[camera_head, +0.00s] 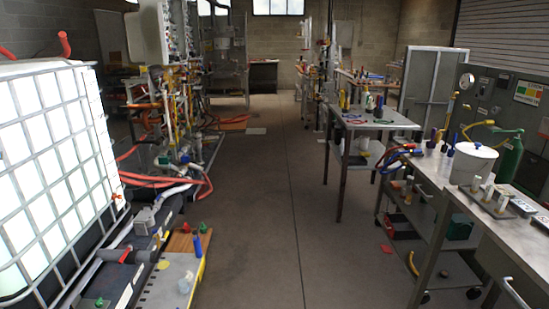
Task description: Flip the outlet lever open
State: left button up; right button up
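White tankless heater units (150,38) hang on a rack at the upper left, some way ahead. Below them is a dense cluster of pipes and valves (172,108) with yellow, orange and red parts. The valve levers there are too small to tell apart, so I cannot pick out the outlet lever or its position. Neither of my grippers is in view.
A caged white tank (55,160) fills the near left. Red hoses (165,181) lie by the rack's foot. Metal tables (375,121) and a tool-laden cart (440,168) line the right. A clear concrete aisle (268,190) runs down the middle.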

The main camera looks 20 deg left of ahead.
aim_at(129, 248)
jog(key=i+j+u, duration=0.1)
jog(key=i+u, duration=0.2)
jog(key=u, duration=0.15)
jog(key=i+u, duration=0.35)
jog(key=u, duration=0.15)
jog(key=i+l+u, duration=0.1)
jog(key=i+u, duration=0.2)
jog(key=u, duration=0.15)
jog(key=i+u, duration=0.4)
jog(key=i+l+u, duration=0.15)
jog(key=u, duration=0.2)
